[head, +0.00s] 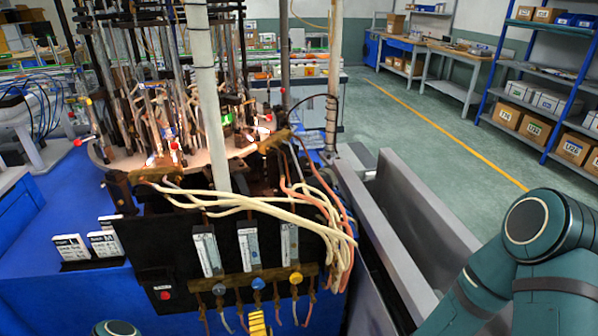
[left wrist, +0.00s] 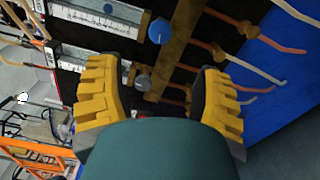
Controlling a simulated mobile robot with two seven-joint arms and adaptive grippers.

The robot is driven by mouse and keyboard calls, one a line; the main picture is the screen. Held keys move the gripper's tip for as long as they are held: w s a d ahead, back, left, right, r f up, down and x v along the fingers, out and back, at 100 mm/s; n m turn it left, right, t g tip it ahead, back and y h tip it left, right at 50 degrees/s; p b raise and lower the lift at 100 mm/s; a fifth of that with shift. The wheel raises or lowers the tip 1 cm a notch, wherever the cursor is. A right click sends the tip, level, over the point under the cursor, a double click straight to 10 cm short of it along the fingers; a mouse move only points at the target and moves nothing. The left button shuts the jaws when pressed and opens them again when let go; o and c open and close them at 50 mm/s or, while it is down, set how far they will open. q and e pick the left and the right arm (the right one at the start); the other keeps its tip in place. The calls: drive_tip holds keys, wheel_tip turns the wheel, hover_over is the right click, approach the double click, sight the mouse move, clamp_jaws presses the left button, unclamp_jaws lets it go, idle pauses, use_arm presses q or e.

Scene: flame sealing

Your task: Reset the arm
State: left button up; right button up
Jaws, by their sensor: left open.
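My left gripper (head: 257,322) shows at the bottom edge of the head view as a yellow ribbed finger, below the valve knobs of the flame-sealing machine. In the left wrist view my left gripper (left wrist: 160,88) has its two yellow fingers spread wide, with nothing held. A grey knob (left wrist: 142,82) appears in the gap between them, touching neither finger as far as I can see. A blue knob (left wrist: 158,30) is above it. In the head view the grey knob (head: 219,289), blue knob (head: 258,283) and yellow knob (head: 296,278) sit in a row. My right gripper is out of view.
Flow meters (head: 249,246) stand above the knobs on a black panel (head: 178,250). Pale hoses (head: 260,203) loop over the panel top. Hot glowing burners (head: 175,145) are behind. Label cards (head: 104,243) stand at left. A grey metal trough (head: 400,215) runs right, beside open floor.

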use_arm(q)
drive_tip(key=s+d+f+m+g+h, duration=0.3)
drive_tip(key=d+f+m+g+h, duration=0.3)
drive_tip(key=d+m+h, duration=0.7)
drive_tip(key=s+a+r+m+g+y, duration=0.2)
drive_tip(key=s+a+m+g+y, duration=0.2)
drive_tip(key=s+a+m+g, duration=0.4)
drive_tip(key=shift+s+a+r+g, duration=0.3)
drive_tip(key=shift+s+a+g, duration=0.3)
drive_tip(key=shift+g, duration=0.3)
